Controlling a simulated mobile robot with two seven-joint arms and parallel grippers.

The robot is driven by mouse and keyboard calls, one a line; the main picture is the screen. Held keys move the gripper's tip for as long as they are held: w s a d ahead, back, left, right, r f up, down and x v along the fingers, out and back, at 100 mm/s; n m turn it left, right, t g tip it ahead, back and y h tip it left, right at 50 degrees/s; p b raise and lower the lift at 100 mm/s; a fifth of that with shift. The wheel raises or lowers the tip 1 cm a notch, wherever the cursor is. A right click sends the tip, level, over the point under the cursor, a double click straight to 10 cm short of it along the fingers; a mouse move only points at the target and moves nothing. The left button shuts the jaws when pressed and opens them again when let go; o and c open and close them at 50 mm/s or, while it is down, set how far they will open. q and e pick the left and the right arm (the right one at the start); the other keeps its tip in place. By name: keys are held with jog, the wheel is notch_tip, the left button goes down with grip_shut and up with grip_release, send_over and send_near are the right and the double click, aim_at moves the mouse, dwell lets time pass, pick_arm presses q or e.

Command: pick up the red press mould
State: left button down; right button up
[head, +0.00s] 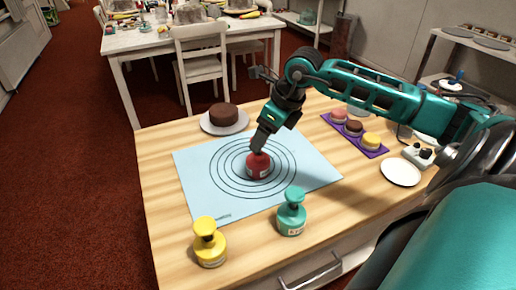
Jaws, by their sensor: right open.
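The red press mould (259,166) stands upright near the centre of the printed rings on the light blue mat (200,170). My right gripper (262,142) comes down from above at a tilt, with its fingers at the top of the red mould. The fingers partly hide the mould's knob, and I cannot tell whether they touch it. The right gripper is open. My left gripper is not in view. A yellow press mould (209,243) and a teal press mould (291,212) stand on the wooden table in front of the mat.
A chocolate cake (223,114) sits on a plate behind the mat. A purple tray (371,151) with small cakes lies to the right, near an empty white plate (401,172) and a pale controller-like object (417,154). White chairs and another table stand behind.

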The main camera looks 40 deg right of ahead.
aim_at(258, 156)
jog(key=shift+x, duration=3.15)
jog(key=shift+w+d, duration=0.1)
jog(key=c, duration=1.2)
jog(key=shift+r, duration=0.1)
